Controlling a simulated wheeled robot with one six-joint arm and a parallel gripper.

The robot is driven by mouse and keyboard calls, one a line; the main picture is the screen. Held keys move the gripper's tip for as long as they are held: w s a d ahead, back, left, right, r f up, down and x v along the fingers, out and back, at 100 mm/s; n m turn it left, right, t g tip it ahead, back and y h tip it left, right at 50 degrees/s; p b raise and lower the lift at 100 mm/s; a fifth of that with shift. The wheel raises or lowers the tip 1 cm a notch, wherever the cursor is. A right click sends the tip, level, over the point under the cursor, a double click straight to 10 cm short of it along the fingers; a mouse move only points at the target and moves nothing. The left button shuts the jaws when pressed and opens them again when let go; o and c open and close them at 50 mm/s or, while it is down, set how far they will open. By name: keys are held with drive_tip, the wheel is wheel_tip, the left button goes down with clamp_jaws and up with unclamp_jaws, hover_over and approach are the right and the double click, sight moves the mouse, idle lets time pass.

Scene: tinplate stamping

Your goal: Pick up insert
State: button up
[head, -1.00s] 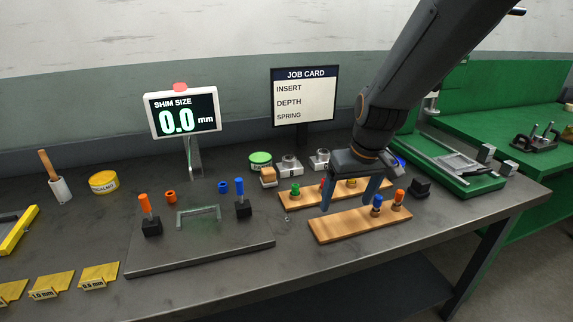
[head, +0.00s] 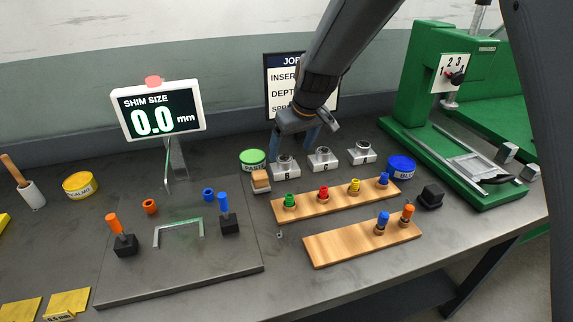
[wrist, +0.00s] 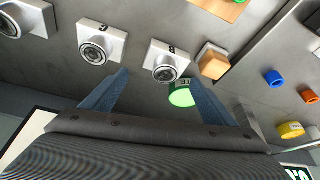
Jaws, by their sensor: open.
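Three metal inserts, square pale blocks with round silver tops, stand in a row behind the wooden peg boards: a left one (head: 285,170), a middle one (head: 323,160) and a right one (head: 362,154). Their small front marks are hard to read. My gripper (head: 295,150) is open and empty, fingers pointing down, above and behind the left insert. In the wrist view the gripper (wrist: 160,76) has the left insert (wrist: 168,63) just beyond and between its fingertips. The middle insert (wrist: 100,43) lies left of it, and the right one is partly cut off at the edge.
A green tin (head: 252,160) and a tan block (head: 261,181) stand close left of the inserts. Peg boards (head: 330,248) with coloured pegs lie in front, a blue tin (head: 401,167) to the right. A green press (head: 415,80) stands at right. The job card (head: 285,95) is behind.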

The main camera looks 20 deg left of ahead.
sight(285, 158)
drive_tip(key=shift+a+f, duration=0.45)
drive_tip(key=shift+f, duration=0.15)
drive_tip(key=shift+p+x, duration=1.05)
drive_tip(key=shift+x, duration=1.25)
drive_tip(key=shift+s, duration=0.15)
drive_tip(key=c, duration=1)
drive_tip(key=shift+c, duration=1.2)
drive_tip(key=shift+r, duration=0.15)
